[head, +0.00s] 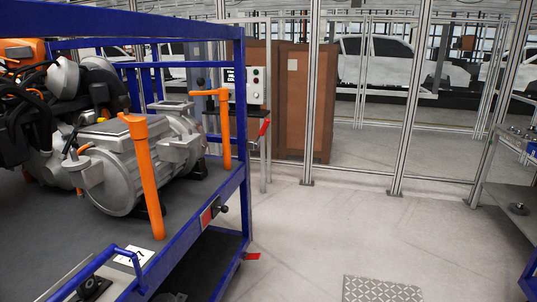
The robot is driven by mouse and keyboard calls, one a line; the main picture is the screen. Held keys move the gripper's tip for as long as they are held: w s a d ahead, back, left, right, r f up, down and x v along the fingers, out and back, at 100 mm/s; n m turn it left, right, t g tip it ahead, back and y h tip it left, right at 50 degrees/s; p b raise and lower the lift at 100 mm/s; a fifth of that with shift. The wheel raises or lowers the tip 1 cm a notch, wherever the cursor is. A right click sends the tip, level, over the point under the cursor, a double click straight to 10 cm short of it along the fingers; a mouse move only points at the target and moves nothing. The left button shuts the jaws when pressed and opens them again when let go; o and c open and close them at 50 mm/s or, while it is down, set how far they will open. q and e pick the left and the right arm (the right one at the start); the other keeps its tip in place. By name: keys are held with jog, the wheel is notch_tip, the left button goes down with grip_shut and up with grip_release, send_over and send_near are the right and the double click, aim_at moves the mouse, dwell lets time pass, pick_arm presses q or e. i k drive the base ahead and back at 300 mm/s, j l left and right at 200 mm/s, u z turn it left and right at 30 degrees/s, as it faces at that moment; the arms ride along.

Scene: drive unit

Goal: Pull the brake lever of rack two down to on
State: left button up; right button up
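A blue rack (244,100) fills the left side of the head view and carries a large grey drive unit (120,165). A red-handled lever (264,128) tilts upward just beyond the rack's right corner post; I cannot tell whether it is mounted on the rack. A red tab (252,256) sticks out low at the rack's foot. Which of these is the brake lever, and the rack's number, I cannot read. Neither of my grippers shows.
Orange posts (146,180) stand on the rack deck. A blue handle bar (85,272) is at its near edge. Another blue-edged rack (527,142) stands at the right. The floor (340,225) between is clear, with a metal plate (382,290). A glazed fence (410,110) closes the back.

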aim_at(264, 126)
jog(key=i+j, duration=0.1)
jog(key=i, duration=0.3)
jog(key=i+j, duration=0.15)
jog(key=i, duration=0.25)
jog(key=i+l, duration=0.3)
jog(key=i, duration=0.25)
jog(key=i+l+u, duration=0.1)
jog(key=i+l, duration=0.2)
jog(key=i, duration=0.2)
jog(key=i+l, duration=0.35)
jog(key=i, duration=0.2)
jog(key=i+l, duration=0.35)
jog(key=i, duration=0.15)
jog(key=j+u, duration=0.05)
